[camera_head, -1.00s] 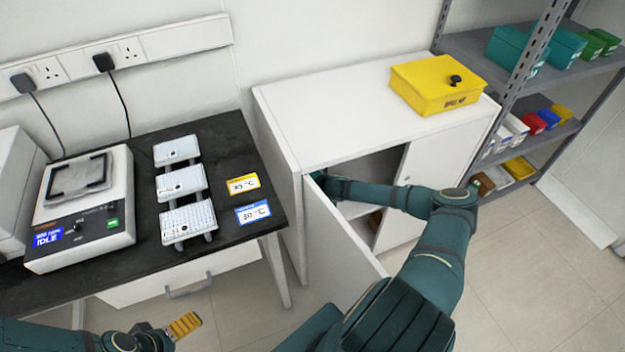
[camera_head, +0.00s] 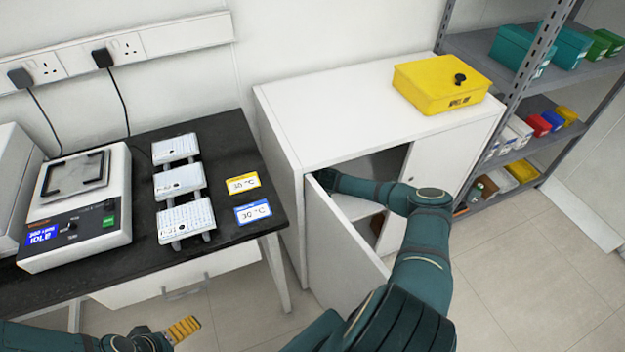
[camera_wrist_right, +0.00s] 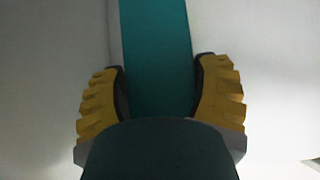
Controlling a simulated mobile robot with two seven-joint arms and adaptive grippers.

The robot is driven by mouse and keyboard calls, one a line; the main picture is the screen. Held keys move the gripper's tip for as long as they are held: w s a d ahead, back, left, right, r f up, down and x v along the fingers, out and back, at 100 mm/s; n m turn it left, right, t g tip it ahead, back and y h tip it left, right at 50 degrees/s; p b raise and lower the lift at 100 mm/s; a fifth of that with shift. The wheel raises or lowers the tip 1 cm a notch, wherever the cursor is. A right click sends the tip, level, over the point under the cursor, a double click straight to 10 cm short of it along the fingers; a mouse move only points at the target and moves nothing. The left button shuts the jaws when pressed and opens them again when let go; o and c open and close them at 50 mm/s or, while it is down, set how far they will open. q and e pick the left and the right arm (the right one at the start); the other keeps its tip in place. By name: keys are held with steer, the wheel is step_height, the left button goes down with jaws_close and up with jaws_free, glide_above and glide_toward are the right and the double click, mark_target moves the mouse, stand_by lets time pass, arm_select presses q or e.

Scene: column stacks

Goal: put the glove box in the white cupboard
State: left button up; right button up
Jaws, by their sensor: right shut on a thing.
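The white cupboard (camera_head: 290,135) stands in the middle of the head view. Its left door (camera_head: 340,255) is swung open and the right door (camera_head: 455,160) is shut. My right arm reaches into the open left side, and its gripper is hidden there in the head view. In the right wrist view my right gripper (camera_wrist_right: 160,95) is shut on a teal glove box (camera_wrist_right: 156,50), with a yellow finger on either side. Pale surfaces lie around the box; whether it rests on the shelf I cannot tell. My left gripper (camera_head: 183,329) is low at the left, seen edge-on.
A yellow box (camera_head: 441,85) sits on the cupboard top. A black bench (camera_head: 135,240) at left holds a device (camera_head: 75,205) and several white racks (camera_head: 180,182). A grey shelf unit (camera_head: 470,45) with teal and green boxes stands at right. The open door is close beside my right arm.

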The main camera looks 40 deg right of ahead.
steer(key=o, duration=1.3)
steer(key=shift+o, duration=0.2)
steer(key=shift+s+r, duration=0.1)
steer(key=shift+r, duration=0.05)
steer(key=p+v, duration=0.3)
steer(key=v, duration=0.7)
steer(key=shift+s+a+r, duration=0.15)
steer(key=shift+s+r, duration=0.05)
steer(key=shift+r, duration=0.1)
steer(key=shift+s+a+r+p, duration=0.15)
steer(key=shift+s+r+p, duration=0.15)
steer(key=shift+s+p, duration=0.05)
